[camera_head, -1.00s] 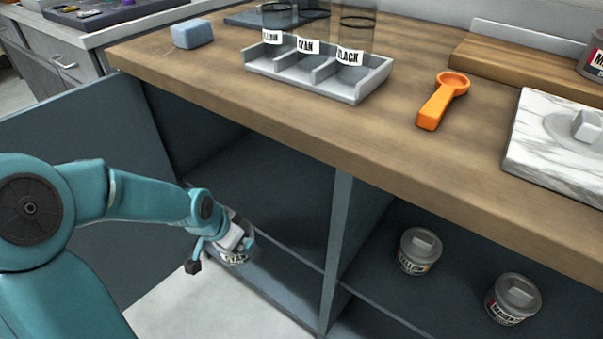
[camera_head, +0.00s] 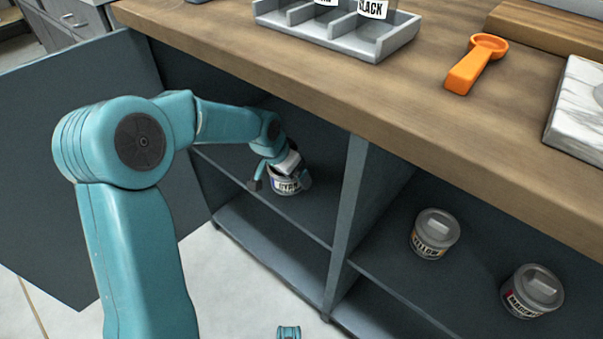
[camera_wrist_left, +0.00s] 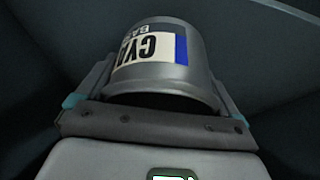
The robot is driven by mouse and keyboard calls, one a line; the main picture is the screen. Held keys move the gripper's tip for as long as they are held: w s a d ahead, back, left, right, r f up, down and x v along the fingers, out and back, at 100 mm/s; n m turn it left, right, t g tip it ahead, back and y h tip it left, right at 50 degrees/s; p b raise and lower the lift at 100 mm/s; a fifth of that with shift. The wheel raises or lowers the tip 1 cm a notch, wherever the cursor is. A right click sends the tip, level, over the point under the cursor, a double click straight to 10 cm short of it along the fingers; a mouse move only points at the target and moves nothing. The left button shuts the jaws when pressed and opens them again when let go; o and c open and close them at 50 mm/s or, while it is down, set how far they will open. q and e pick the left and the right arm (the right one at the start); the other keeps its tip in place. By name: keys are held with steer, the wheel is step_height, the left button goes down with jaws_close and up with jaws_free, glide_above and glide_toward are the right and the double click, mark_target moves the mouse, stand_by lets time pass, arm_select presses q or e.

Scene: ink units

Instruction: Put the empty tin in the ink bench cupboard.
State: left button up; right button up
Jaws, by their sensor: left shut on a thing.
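A grey tin labelled CYAN (camera_head: 285,181) is inside the left compartment of the ink bench cupboard (camera_head: 348,215), at the upper shelf. My left gripper (camera_head: 283,180) is shut on it, one finger on each side. In the left wrist view the tin (camera_wrist_left: 165,62) sits between the fingers, with its white and blue label showing. I cannot tell whether the tin touches the shelf. The cupboard's left door (camera_head: 75,150) stands open.
Tins labelled yellow (camera_head: 434,234) and magenta (camera_head: 531,291) stand in the right compartment, past a divider. On the wooden benchtop (camera_head: 290,90) are a grey divided rack (camera_head: 380,47), an orange scoop (camera_head: 476,65) and a marble slab (camera_head: 585,115). A lower compartment floor shows below the shelf.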

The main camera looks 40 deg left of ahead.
arm_select(q)
steer(key=w, duration=0.4)
steer(key=shift+w+d, duration=0.1)
steer(key=shift+d, duration=0.05)
step_height(320, 180, down, 4)
steer(key=b, duration=0.3)
steer(key=shift+r, duration=0.35)
arm_select(e)
steer(key=w+f, duration=0.2)
steer(key=f, duration=0.1)
steer(key=shift+d+t, duration=0.2)
steer(key=shift+t, duration=0.2)
